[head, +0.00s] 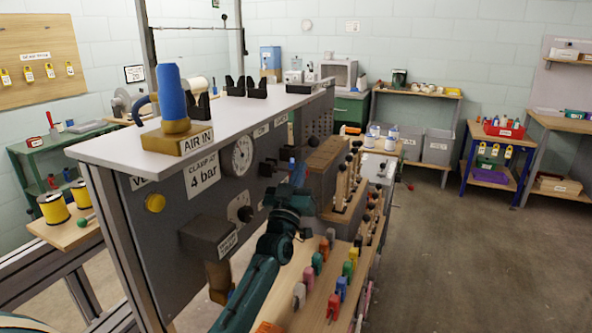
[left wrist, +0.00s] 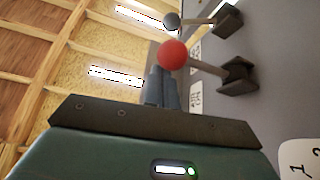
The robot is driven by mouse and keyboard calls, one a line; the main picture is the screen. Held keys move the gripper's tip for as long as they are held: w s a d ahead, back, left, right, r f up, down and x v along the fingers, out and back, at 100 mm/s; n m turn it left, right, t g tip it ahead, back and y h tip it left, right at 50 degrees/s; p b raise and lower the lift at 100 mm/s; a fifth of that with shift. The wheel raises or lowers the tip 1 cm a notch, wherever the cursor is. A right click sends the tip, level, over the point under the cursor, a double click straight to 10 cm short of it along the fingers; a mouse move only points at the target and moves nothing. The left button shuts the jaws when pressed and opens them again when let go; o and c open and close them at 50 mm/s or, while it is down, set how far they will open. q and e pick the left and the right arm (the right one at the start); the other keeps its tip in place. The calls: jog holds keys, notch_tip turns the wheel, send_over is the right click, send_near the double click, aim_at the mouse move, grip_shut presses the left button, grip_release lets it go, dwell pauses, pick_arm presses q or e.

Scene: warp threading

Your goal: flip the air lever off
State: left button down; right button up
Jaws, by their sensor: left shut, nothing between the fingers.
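A lever with a red ball knob (left wrist: 173,55) sticks out from a dark bracket (left wrist: 237,76) on the grey panel in the left wrist view. A second lever with a grey ball (left wrist: 171,20) is beyond it. I cannot read which one is the air lever. My left gripper (left wrist: 163,82) is shut and empty, its fingertips overlapping the red ball in the picture; I cannot tell if they touch. In the head view, the left gripper (head: 298,175) is in front of the panel. A thick blue upright handle (head: 171,92) stands on the brass AIR IN fitting (head: 178,136).
Wooden pegs with dark knobs (head: 345,185) stand just right of the gripper. Several coloured clips (head: 333,305) line the bench below. Open floor is at right.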

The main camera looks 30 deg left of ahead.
pick_arm(q)
jog(key=f+b, duration=0.2)
jog(key=f, duration=0.1)
jog(key=f+b, duration=0.1)
jog(key=f, duration=0.1)
jog(key=shift+a+f, duration=0.2)
jog(key=shift+a, duration=0.1)
pick_arm(e)
jog(key=shift+a+f+m, duration=0.2)
jog(key=shift+f+m, duration=0.2)
jog(key=shift+f, duration=0.5)
pick_arm(q)
jog(key=shift+f, duration=0.3)
pick_arm(e)
jog(key=shift+f, duration=0.15)
pick_arm(q)
jog(key=r+b+v, duration=0.1)
jog(key=v, duration=1.1)
jog(key=shift+s+f, duration=0.25)
jog(key=shift+s, duration=0.3)
pick_arm(e)
jog(key=shift+a+f, duration=0.1)
jog(key=shift+f, duration=0.25)
pick_arm(q)
jog(key=shift+d, duration=0.15)
jog(key=shift+d, duration=0.1)
pick_arm(e)
jog(key=shift+s, duration=0.1)
